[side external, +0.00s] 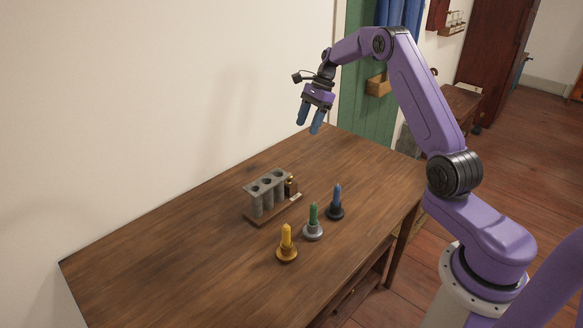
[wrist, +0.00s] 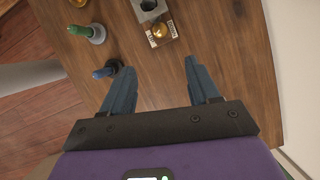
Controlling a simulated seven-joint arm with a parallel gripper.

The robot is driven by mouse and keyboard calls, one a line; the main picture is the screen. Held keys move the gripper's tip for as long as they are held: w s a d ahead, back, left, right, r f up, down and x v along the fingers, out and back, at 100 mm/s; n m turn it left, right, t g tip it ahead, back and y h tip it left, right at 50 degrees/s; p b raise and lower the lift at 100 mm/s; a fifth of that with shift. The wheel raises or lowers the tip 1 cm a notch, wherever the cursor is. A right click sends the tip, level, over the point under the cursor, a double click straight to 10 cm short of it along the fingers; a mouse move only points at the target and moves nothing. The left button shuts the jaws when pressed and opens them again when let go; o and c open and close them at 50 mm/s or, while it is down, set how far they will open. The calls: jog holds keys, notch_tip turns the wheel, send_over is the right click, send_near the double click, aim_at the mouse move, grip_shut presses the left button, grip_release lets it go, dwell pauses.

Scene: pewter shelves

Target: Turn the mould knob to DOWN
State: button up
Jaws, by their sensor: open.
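The grey mould (side external: 267,193) with several tubes stands upright on a wooden base on the table. Its brass knob (side external: 291,184) is at the right end, with a pale label beside it. In the wrist view the round knob (wrist: 160,30) shows near the top, next to the end of the mould (wrist: 148,9); the label writing is too small to read. My gripper (side external: 309,129) is open and empty, high above the far part of the table and apart from the knob. In the wrist view its two blue fingers (wrist: 158,68) are spread, with bare table between them.
Yellow (side external: 287,236), green (side external: 313,216) and blue (side external: 336,196) candles stand in holders in front of the mould on the wooden table (side external: 170,255). A white wall (side external: 150,90) runs along the back. The table's left part is clear.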

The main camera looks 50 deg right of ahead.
aim_at(292, 173)
jog(key=x, duration=1.6)
jog(key=shift+a+f, duration=0.1)
jog(key=shift+f, duration=0.05)
jog(key=c, duration=1)
